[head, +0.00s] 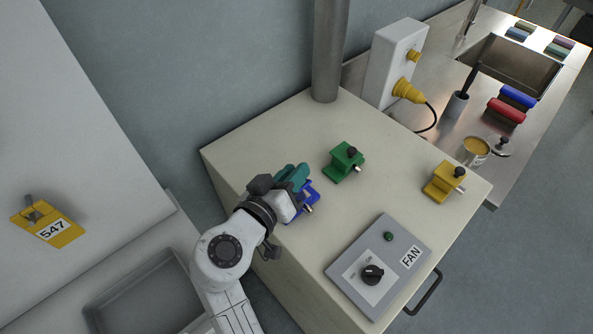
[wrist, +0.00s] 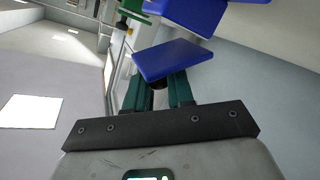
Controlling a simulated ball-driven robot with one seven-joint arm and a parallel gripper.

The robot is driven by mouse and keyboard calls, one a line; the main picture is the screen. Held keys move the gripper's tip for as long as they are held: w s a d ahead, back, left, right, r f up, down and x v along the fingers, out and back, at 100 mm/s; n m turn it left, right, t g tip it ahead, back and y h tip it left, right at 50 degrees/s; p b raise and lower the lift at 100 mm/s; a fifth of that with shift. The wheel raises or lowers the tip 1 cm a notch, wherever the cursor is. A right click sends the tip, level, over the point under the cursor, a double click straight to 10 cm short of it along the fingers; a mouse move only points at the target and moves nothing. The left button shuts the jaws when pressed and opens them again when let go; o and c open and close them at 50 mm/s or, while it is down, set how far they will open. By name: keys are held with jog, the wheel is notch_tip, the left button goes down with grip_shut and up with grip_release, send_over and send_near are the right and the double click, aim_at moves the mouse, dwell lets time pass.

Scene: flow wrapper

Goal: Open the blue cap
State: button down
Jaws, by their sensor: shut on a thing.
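The blue cap (wrist: 172,60) shows in the wrist view as a flat blue plate at my fingertips. It sits at an angle to another blue part (wrist: 195,14) beyond it, with a gap between them at the left. In the head view the blue unit (head: 305,194) stands on the cream cabinet top, partly hidden by my gripper (head: 293,180). My gripper's teal fingers (wrist: 160,90) are closed around a dark knob (wrist: 159,84) under the blue plate. The knob is mostly hidden between the fingers.
A green unit (head: 345,161) and a yellow unit (head: 444,181), each with a black knob, stand on the cabinet (head: 270,135). A grey FAN panel (head: 384,288) lies at the front. A grey pipe (head: 328,50) rises behind. Cabinet top between them is clear.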

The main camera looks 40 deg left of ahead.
jog(key=a+n+p, duration=0.1)
jog(key=r+n+h+p, duration=0.1)
jog(key=shift+a+n+g+h, duration=0.3)
jog(key=shift+a+n+g, duration=0.1)
jog(key=shift+a+f+n+h+p, duration=0.1)
jog(key=shift+a+n+h+p, duration=0.3)
jog(key=shift+n, duration=0.3)
jog(key=shift+w+a+f+n+g+h, duration=0.1)
jog(key=shift+a+f+n+g+h, duration=0.15)
jog(key=shift+a+n+h, duration=0.5)
jog(key=shift+a+f+n+h, duration=0.25)
jog(key=shift+a+n+h, duration=0.25)
jog(key=shift+n, duration=0.55)
jog(key=shift+w+a+f+n+h+b, duration=0.1)
jog(key=shift+a+f+n+h+b, duration=0.35)
jog(key=shift+n+h+b, duration=0.35)
jog(key=shift+a+f+n+h+b, duration=0.3)
jog(key=shift+f+n+h+b, duration=0.25)
jog(key=shift+n+b, duration=0.35)
jog(key=f+n+b, duration=0.1)
jog(key=n+h+b, duration=0.1)
jog(key=n+b, duration=0.1)
jog(key=shift+a+f+h, duration=0.3)
jog(key=shift+f, duration=0.1)
jog(key=shift+f+n+h+b, duration=0.3)
jog(key=shift+n+h+b, duration=0.2)
jog(key=shift+n+b, duration=0.45)
